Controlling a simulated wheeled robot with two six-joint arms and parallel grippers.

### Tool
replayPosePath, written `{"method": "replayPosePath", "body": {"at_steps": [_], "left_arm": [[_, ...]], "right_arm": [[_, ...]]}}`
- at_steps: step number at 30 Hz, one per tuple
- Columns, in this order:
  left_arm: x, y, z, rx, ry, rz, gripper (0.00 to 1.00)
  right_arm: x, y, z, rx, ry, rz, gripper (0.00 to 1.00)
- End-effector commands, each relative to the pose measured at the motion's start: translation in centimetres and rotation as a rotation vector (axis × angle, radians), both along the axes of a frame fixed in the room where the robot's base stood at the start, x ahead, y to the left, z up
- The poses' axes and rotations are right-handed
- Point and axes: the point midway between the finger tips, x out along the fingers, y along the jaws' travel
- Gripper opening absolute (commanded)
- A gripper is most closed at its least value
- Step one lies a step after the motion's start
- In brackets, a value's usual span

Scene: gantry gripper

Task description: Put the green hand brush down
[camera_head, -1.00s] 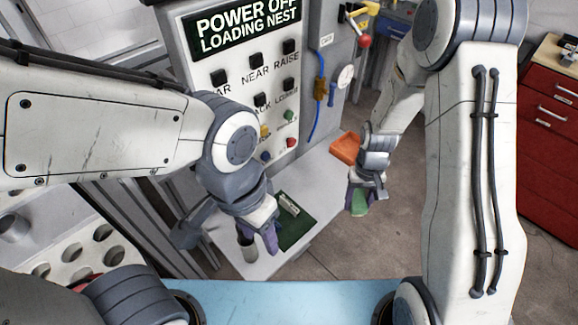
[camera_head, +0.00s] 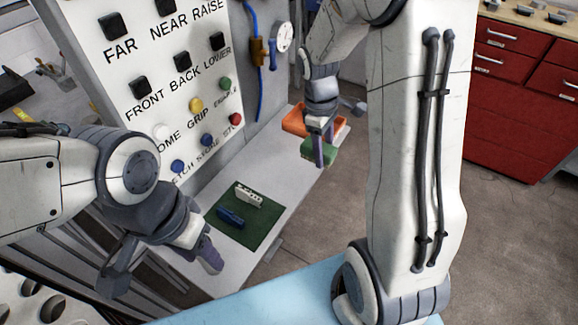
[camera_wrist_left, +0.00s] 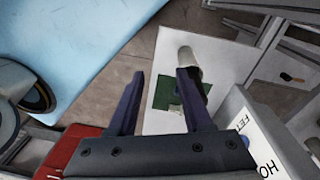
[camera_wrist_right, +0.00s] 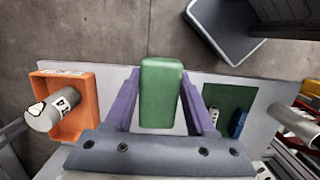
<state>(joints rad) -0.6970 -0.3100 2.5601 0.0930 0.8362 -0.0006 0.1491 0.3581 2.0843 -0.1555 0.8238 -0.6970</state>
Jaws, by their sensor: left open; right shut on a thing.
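The green hand brush (camera_wrist_right: 161,92) is between the fingers of my right gripper (camera_wrist_right: 160,100), which is shut on it. In the head view the green brush (camera_head: 320,151) hangs below my right gripper (camera_head: 318,140), near the orange tray, over the far right part of the white shelf (camera_head: 282,205). Whether it touches the shelf I cannot tell. My left gripper (camera_head: 208,255) is open and empty near the shelf's front left. Its two fingers stand apart in the left wrist view (camera_wrist_left: 160,100).
A dark green mat (camera_head: 240,232) on the shelf carries a blue item (camera_head: 230,218) and a white item (camera_head: 249,194). A button panel (camera_head: 175,85) rises behind the shelf. Bare shelf lies between mat and tray.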

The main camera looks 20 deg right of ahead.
Motion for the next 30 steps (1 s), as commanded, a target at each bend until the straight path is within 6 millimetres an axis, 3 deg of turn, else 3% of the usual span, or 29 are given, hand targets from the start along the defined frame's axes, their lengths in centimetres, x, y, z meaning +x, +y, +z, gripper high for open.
{"method": "replayPosePath", "body": {"at_steps": [9,14,19,25,30], "left_arm": [[0.0,0.0,1.6,-0.001,-0.001,0.0,0.5],[0.0,0.0,2.0,0.0,0.0,0.0,0.5],[0.0,0.0,2.2,0.0,0.0,0.0,0.5],[0.0,0.0,3.0,0.0,0.0,0.0,0.5],[0.0,0.0,3.0,0.0,0.0,0.0,0.5]], "right_arm": [[6.4,3.4,-4.1,0.001,0.002,0.002,0.0],[8.6,4.5,-5.7,0.001,0.001,-0.001,0.0],[9.3,4.9,-6.6,0.0,0.0,-0.003,0.0],[9.2,4.8,-9.5,0.001,0.002,-0.003,0.0],[9.3,4.8,-10.3,0.001,-0.002,-0.003,0.0]]}}
